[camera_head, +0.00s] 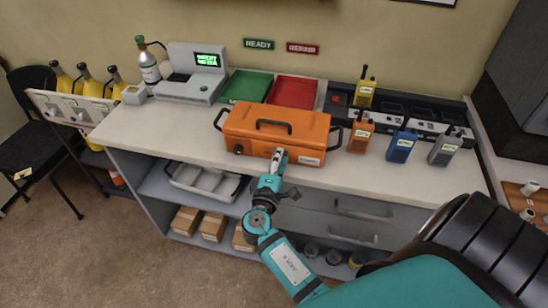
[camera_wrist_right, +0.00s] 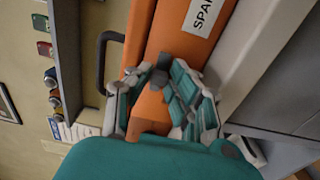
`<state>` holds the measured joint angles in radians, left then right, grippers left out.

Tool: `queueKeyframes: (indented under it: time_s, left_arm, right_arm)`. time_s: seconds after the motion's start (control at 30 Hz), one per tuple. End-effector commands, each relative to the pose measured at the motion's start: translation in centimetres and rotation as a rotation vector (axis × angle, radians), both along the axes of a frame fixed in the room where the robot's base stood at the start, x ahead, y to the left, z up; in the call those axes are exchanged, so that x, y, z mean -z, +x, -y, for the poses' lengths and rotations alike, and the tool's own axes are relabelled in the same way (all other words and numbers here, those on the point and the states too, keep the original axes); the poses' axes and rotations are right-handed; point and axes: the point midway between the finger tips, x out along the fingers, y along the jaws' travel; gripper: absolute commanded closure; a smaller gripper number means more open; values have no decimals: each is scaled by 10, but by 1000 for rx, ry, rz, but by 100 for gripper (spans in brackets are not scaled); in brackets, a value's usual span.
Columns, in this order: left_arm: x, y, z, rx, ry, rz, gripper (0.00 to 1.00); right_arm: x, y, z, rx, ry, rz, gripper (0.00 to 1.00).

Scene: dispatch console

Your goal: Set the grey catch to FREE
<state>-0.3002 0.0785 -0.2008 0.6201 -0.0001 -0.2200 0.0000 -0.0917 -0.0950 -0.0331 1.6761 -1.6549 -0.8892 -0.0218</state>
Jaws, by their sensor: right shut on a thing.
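An orange case (camera_head: 278,122) with a dark top handle lies closed on the white counter. My right gripper (camera_head: 279,156) is at the middle of its front face. In the right wrist view, the gripper (camera_wrist_right: 160,82) has its teal and grey fingers closed around a small grey catch (camera_wrist_right: 160,74) on the orange case (camera_wrist_right: 142,104). The fingers hide much of the catch, and I see no FREE marking, so its setting cannot be read. In the head view the gripper covers the catch. My left gripper is out of view.
Several handheld radios, including a blue one (camera_head: 401,146), stand right of the case near the charger rack. A green tray (camera_head: 246,86) and a red tray (camera_head: 292,92) lie behind it. A console (camera_head: 191,85) stands at the back left. The counter left of the case is clear.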

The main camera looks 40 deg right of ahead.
Motion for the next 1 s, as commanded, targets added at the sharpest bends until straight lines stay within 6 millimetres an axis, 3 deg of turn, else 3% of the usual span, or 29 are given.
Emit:
queueKeyframes:
  time_s: [0.07,0.1,0.23,0.57,1.0]
  left_arm:
    - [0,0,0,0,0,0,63]
    - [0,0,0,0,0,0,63]
    - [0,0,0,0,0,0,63]
    - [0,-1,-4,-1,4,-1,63]
    - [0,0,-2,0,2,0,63]
  right_arm:
    - [0,0,1,3,1,0,100]
    - [0,0,1,3,1,0,76]
    - [0,0,0,2,1,0,59]
    - [0,-2,-3,0,1,0,58]
    - [1,-44,-51,1,2,-1,58]
